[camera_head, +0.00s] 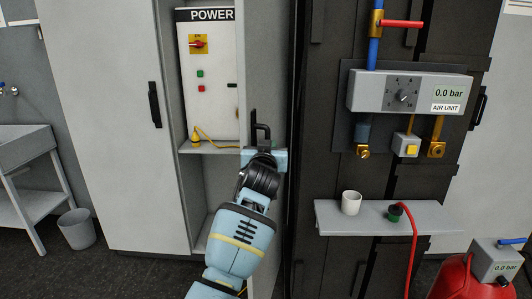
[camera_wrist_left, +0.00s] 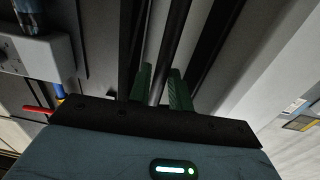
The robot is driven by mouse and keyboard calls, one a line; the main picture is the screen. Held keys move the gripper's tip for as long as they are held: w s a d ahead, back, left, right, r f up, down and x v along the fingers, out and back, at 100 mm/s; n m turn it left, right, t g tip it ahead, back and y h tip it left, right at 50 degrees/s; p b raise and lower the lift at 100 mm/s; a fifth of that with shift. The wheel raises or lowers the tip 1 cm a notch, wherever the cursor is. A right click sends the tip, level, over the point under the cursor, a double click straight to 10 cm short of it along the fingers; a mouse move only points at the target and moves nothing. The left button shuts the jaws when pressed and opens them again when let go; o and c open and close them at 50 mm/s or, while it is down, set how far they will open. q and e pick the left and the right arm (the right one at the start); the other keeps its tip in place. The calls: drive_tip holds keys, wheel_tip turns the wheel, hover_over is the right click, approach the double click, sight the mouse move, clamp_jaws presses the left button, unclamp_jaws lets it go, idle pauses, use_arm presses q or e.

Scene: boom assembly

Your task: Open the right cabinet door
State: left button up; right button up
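The grey cabinet's right door (camera_head: 268,65) stands partly open, and the inside of the cabinet shows to its left. Its black handle (camera_head: 264,131) is at the tip of my left gripper (camera_head: 264,152), whose arm rises from the bottom of the head view. In the left wrist view the green fingers of the left gripper (camera_wrist_left: 161,88) lie on both sides of the dark handle bar (camera_wrist_left: 173,40), close against it. The finger contact is dim in shadow. My right gripper is not in view.
The left cabinet door (camera_head: 112,115) with a black handle appears closed. A POWER panel (camera_head: 205,80) is inside the cabinet. Right of it are an air unit (camera_head: 408,92) and a shelf (camera_head: 375,218) with a white cup (camera_head: 351,202). A red tank (camera_head: 455,280) stands at lower right.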

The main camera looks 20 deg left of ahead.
use_arm(q)
drive_tip(key=v, duration=0.7)
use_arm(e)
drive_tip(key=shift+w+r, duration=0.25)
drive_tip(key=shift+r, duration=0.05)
